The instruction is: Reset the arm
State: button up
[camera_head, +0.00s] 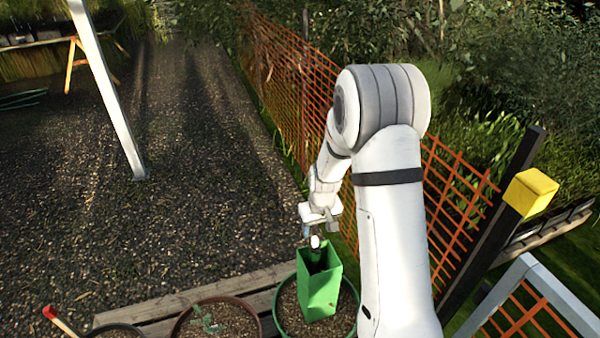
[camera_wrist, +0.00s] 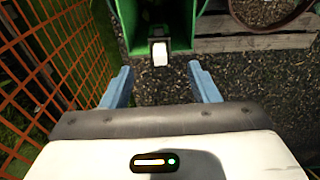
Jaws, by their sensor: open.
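My arm reaches out over the pots, with my gripper (camera_head: 314,233) just above the open top of a square green tube (camera_head: 320,292). The tube stands upright in a round green pot (camera_head: 281,325) of soil. In the wrist view my gripper (camera_wrist: 160,82) has its two blue fingers wide apart with nothing between them. The tube's green wall (camera_wrist: 122,15) shows beyond the fingers there. A small white piece with a dark edge (camera_wrist: 160,53) sits just past the fingertips, in front of the tube; I cannot tell what it is.
An orange mesh fence (camera_head: 275,65) runs close along the right side. A dark post with a yellow cap (camera_head: 530,192) stands at right. A brown pot with a seedling (camera_head: 215,318) is left of the tube, by wooden boards (camera_head: 170,305). Open gravel (camera_head: 190,190) lies left.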

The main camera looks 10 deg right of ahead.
jog(key=shift+r, duration=0.1)
jog(key=s+r+m+t, duration=0.1)
jog(key=s+r+m, duration=0.1)
jog(key=s+r, duration=2)
jog(key=s, duration=0.3)
jog(key=shift+s+d+r, duration=0.2)
jog(key=shift+r, duration=0.15)
